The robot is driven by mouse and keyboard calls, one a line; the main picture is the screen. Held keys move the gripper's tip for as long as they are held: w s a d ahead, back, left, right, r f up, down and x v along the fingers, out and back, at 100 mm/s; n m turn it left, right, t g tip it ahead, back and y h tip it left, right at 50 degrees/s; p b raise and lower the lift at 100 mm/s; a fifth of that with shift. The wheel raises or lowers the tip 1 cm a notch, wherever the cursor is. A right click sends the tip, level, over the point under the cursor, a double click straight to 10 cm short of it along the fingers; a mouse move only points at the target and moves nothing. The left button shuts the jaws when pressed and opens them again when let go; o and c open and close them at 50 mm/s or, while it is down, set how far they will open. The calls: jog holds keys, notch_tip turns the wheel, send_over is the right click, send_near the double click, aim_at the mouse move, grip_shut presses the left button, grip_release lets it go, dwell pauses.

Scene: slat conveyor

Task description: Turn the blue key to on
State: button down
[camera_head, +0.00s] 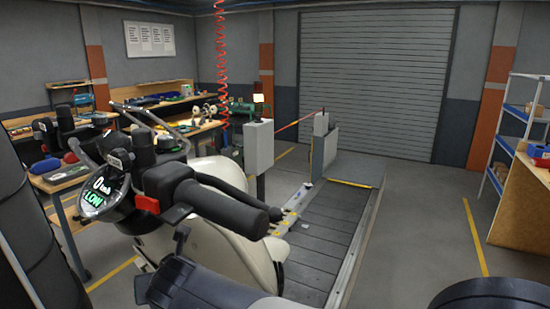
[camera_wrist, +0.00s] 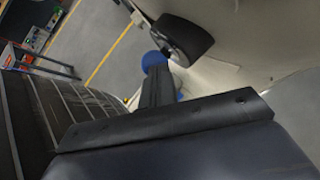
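A cream scooter (camera_head: 205,240) stands in front of me, with black handlebar grips and a round display (camera_head: 95,195) reading 0 km/h and LOW. The blue key does not show in the head view. In the wrist view a rounded blue piece (camera_wrist: 153,60), probably the key, shows beyond the tip of my gripper (camera_wrist: 158,74), close to a black round part (camera_wrist: 182,38) on the cream body. A little more blue shows beside the finger lower down. The finger hides part of this area. I cannot tell whether it touches the key, or how far the fingers are apart.
A slat conveyor (camera_head: 320,240) runs behind the scooter, with a grey post box (camera_head: 259,147) beside it. Cluttered workbenches (camera_head: 185,98) stand at the left and blue shelving (camera_head: 515,115) at the right. The floor (camera_head: 425,230) right of the conveyor is clear.

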jog(key=p+v, duration=0.2)
jog(key=v, duration=0.6)
jog(key=shift+r, duration=0.6)
dwell(0.4)
jog(key=shift+d, duration=0.1)
jog(key=x, duration=0.7)
jog(key=shift+s+f+b, duration=0.2)
jog(key=shift+b, duration=0.25)
jog(key=shift+d, duration=0.1)
